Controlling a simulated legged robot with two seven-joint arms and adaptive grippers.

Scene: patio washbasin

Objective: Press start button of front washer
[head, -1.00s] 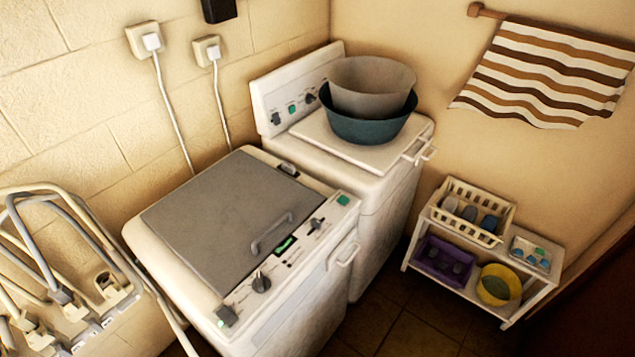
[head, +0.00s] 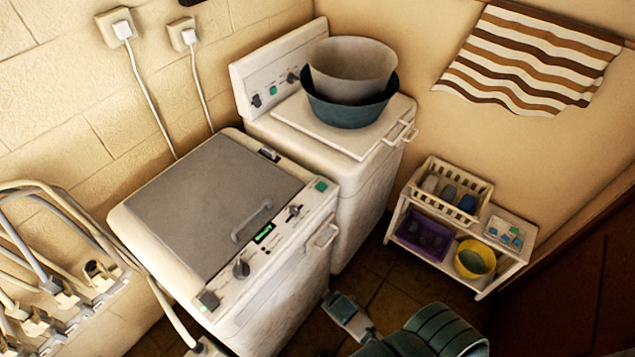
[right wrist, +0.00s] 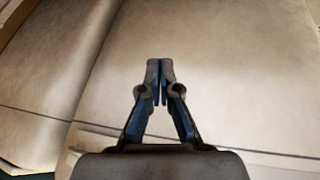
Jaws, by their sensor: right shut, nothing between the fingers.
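The front washer (head: 300,262) is white with a grey lid (head: 205,200). Its front panel has a dark green square button (head: 208,300) at the left end, a green square button (head: 321,186) at the right end, two dark knobs and a small lit green display (head: 264,233). I cannot read which button is start. My right gripper (head: 331,296) is low beside the washer's front face, below the panel. In the right wrist view the right gripper (right wrist: 160,65) is shut and empty, facing a plain beige panel. My left gripper is out of view.
A second washer (head: 365,185) behind carries a grey basin (head: 350,67) stacked in a teal basin (head: 348,108). A white shelf (head: 480,287) with baskets stands at the right. Pipes and hoses (head: 60,250) are at the left. Tiled floor lies between washer and shelf.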

